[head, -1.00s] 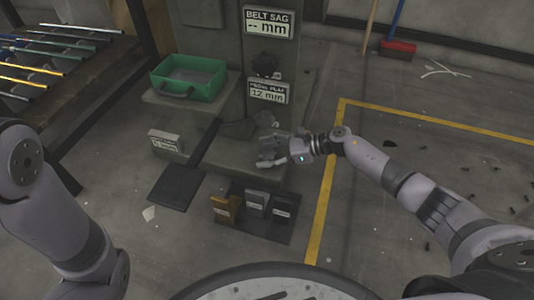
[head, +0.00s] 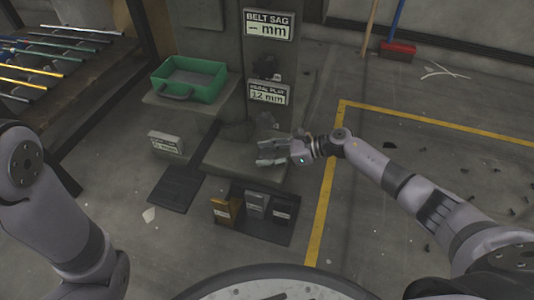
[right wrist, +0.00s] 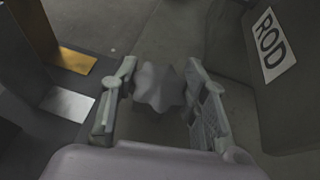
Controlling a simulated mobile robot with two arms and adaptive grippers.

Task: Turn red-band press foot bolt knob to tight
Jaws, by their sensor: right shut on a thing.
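A grey star-shaped knob (right wrist: 158,88) sits between the two fingers of my right gripper (right wrist: 158,80) in the right wrist view. The fingers are shut on its sides. In the head view my right gripper (head: 262,153) is low at the right side of the press foot (head: 225,165), and the knob cannot be made out there. The grey press (head: 225,50) rises behind it; no red band shows. My left arm is at the left of the head view, but its gripper is out of view.
A green bin (head: 190,92) stands on a ledge left of the press. A dark pedal plate (head: 177,189) lies on the floor. A rack with several small blocks (head: 256,204) stands in front of the foot. A "ROD" label (right wrist: 270,45) shows beside the gripper. The floor at right is mostly open.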

